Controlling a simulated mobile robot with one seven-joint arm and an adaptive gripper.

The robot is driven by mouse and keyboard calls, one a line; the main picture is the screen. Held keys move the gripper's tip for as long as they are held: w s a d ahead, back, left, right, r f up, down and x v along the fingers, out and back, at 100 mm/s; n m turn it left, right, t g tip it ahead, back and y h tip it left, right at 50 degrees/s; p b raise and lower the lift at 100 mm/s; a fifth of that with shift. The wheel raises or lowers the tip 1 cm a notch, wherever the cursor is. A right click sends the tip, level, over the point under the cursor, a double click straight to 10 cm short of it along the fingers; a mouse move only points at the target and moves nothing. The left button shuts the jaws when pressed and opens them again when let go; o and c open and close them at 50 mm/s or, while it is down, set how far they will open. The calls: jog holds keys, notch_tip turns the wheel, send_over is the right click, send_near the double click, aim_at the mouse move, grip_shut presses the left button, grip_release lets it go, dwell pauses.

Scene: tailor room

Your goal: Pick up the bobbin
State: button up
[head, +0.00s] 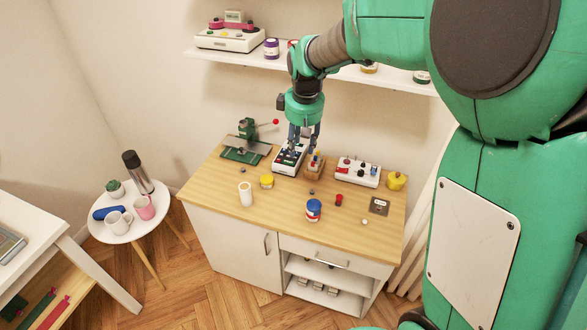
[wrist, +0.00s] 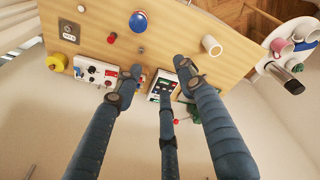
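My gripper (head: 303,148) hangs fingers-down over the back of the worktop, by the control box and the small wooden block. In the wrist view my gripper (wrist: 159,68) has its fingers spread apart with nothing between them.
A white control box (head: 289,157), wooden block (head: 315,168), switch box (head: 358,172) and green press (head: 245,150) line the back. A shelf (head: 400,80) hangs above.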

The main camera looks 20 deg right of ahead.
jog(key=w+d+f+n+g, duration=0.1)
jog(key=w+d+f, duration=0.5)
jog(key=f, duration=0.3)
jog(key=n+g, duration=0.1)
send_over(312, 192)
notch_tip(312, 192, down, 13)
jog(key=shift+w+d+r, duration=0.1)
jog(key=shift+w+d, duration=0.15)
jog(key=shift+w, duration=0.15)
jog(key=shift+f+b, duration=0.45)
jog(key=shift+f, duration=3.8)
jog(key=shift+f, duration=0.1)
jog(key=shift+s+f+b, duration=0.1)
jog(key=shift+f+b, duration=0.6)
jog(key=shift+f, duration=1.8)
jog(key=shift+c, duration=0.2)
